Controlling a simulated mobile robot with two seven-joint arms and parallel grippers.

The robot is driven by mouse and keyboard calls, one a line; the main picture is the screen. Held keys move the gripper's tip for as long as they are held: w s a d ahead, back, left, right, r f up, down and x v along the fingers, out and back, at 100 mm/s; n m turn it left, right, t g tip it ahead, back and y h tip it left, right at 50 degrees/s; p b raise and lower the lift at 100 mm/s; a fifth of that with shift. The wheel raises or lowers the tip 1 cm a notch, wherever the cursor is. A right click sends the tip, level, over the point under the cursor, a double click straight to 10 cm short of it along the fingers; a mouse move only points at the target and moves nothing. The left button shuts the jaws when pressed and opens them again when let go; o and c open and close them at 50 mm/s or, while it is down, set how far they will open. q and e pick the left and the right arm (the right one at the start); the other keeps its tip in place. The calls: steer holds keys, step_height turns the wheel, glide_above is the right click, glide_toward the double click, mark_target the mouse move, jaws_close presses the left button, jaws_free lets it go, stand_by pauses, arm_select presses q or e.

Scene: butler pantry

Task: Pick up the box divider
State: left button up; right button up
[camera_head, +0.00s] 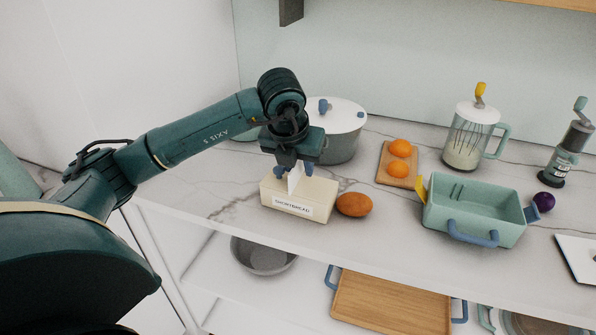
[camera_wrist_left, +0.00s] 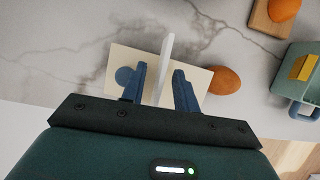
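The box divider (camera_head: 294,180) is a thin white panel standing upright at the top of a cream box labelled "SHORTBREAD" (camera_head: 326,193). In the left wrist view the divider (camera_wrist_left: 165,66) shows nearly edge-on above the cream box (camera_wrist_left: 200,78). My left gripper (camera_head: 294,170) is over the box, pointing down. Its two blue fingers (camera_wrist_left: 160,78) are apart, one on each side of the divider, with a gap on both sides. The divider's lower edge and how it meets the box are unclear. My right gripper is not in view.
A brown oval item (camera_head: 354,204) lies close to the box's right end. A grey pot with a white lid (camera_head: 340,120) stands behind. A board with oranges (camera_head: 398,179), a glass press (camera_head: 470,135) and a green dish (camera_head: 473,212) are further right. The counter's front edge is near.

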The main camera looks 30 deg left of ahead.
arm_select(q)
steer(key=shift+c, duration=0.5)
jaws_close()
